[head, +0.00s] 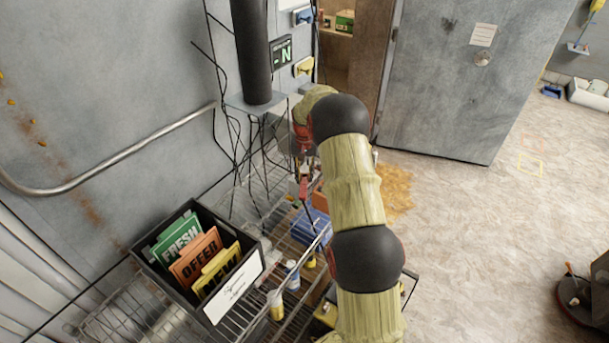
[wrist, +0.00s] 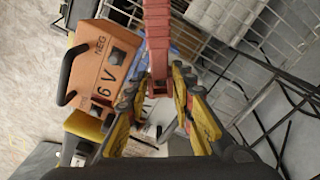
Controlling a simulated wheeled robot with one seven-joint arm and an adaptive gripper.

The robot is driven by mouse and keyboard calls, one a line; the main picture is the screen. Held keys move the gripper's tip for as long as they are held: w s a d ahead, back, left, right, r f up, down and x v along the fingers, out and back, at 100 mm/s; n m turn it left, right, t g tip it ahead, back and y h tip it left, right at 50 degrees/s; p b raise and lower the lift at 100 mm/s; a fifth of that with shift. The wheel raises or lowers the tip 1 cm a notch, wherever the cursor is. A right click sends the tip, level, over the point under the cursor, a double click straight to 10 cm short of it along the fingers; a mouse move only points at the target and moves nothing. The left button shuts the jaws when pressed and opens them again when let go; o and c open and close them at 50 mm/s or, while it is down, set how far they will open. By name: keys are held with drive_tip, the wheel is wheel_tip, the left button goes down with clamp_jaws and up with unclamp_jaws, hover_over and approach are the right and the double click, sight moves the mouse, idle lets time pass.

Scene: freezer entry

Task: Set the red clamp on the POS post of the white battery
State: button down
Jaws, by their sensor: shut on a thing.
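My gripper (wrist: 158,92) is shut on the red clamp (wrist: 157,40), which runs from between the fingers up to the top edge of the wrist view. In the head view my gripper (head: 304,168) hangs over the wire shelf, with the red clamp (head: 303,188) small below it. An orange battery (wrist: 103,62) marked NEG and 6 V is left of the clamp in the wrist view. It partly shows in the head view (head: 320,201), beside my arm. I cannot clearly make out the white battery or its POS post; pale surfaces between and beyond the fingers are unclear.
A blue box (head: 310,228) lies on the wire shelf (head: 262,188) near the orange battery. A black crate (head: 172,262) of coloured signs stands at the left. Dark cables (head: 230,135) hang along the wall. Floor at the right is mostly open.

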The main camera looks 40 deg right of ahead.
drive_tip(key=shift+f+b, duration=0.3)
drive_tip(key=shift+f, duration=0.35)
drive_tip(key=c, duration=1.5)
unclamp_jaws()
drive_tip(key=shift+o, duration=0.2)
wheel_tip(320, 180, up, 12)
drive_tip(key=shift+w, duration=0.1)
